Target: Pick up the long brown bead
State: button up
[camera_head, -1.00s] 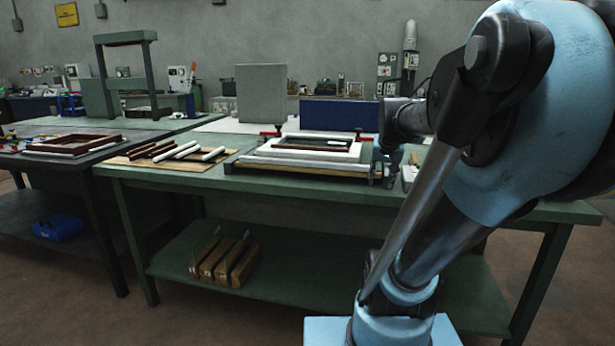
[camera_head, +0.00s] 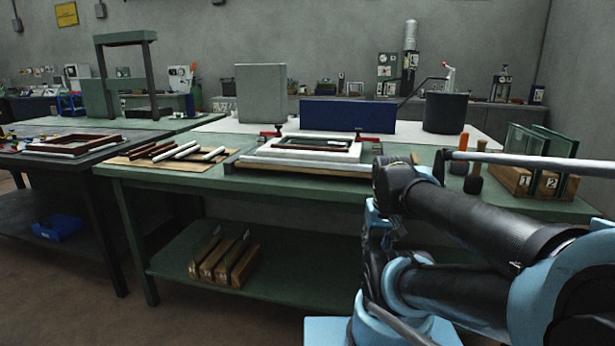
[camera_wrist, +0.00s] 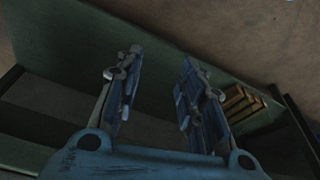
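Dark brown beads (camera_head: 152,149) lie side by side on a tan board at the left of the green table. Two white beads (camera_head: 183,150) lie to their right. I cannot tell at this size which brown bead is the long one. My gripper (camera_wrist: 160,58) is open and empty in the wrist view, its two fingers well apart. It points down past the table's front edge, with the lower shelf and floor below. It is to the right of the beads and apart from them; no bead shows in the wrist view.
The tan board (camera_head: 124,161) lies on the green table (camera_head: 300,185). A white frame stack (camera_head: 262,158) with clamps stands right of the beads. Glass panes in a numbered wooden stand (camera_head: 512,180) are at the right. Wooden blocks (camera_head: 222,262) sit on the lower shelf.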

aim_at(272, 145)
jog(key=z, duration=0.65)
jog(key=k, duration=1)
jog(key=u, duration=0.85)
jog(key=i, duration=1)
jog(key=z, duration=0.05)
